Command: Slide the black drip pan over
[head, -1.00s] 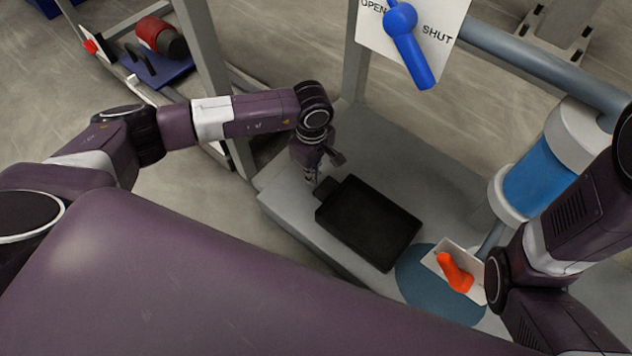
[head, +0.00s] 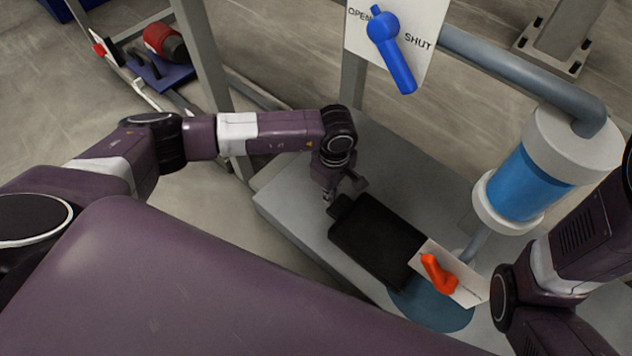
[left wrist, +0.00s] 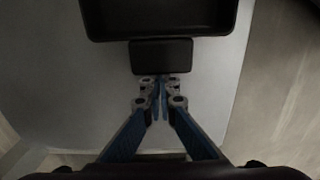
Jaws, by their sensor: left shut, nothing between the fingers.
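The black drip pan (head: 376,241) is a shallow rectangular tray lying on the grey platform (head: 283,207). Its right corner lies by the small white plate with the orange handle, over the edge of the blue round patch (head: 432,309). My left gripper (head: 331,197) is at the pan's tab-like grip on its near-left end, shut and empty. In the left wrist view the closed fingertips (left wrist: 160,80) are at the edge of the tab (left wrist: 160,56), with the pan (left wrist: 160,18) beyond; they look in touch with it. My right arm is at the right edge; its gripper is out of view.
A white plate (head: 466,290) with an orange handle (head: 438,274) stands above the blue patch. A blue lever (head: 391,50) on an OPEN/SHUT plate hangs above. A blue-banded cylinder (head: 527,183) with a grey pipe stands right. A frame post (head: 203,75) stands behind my left arm.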

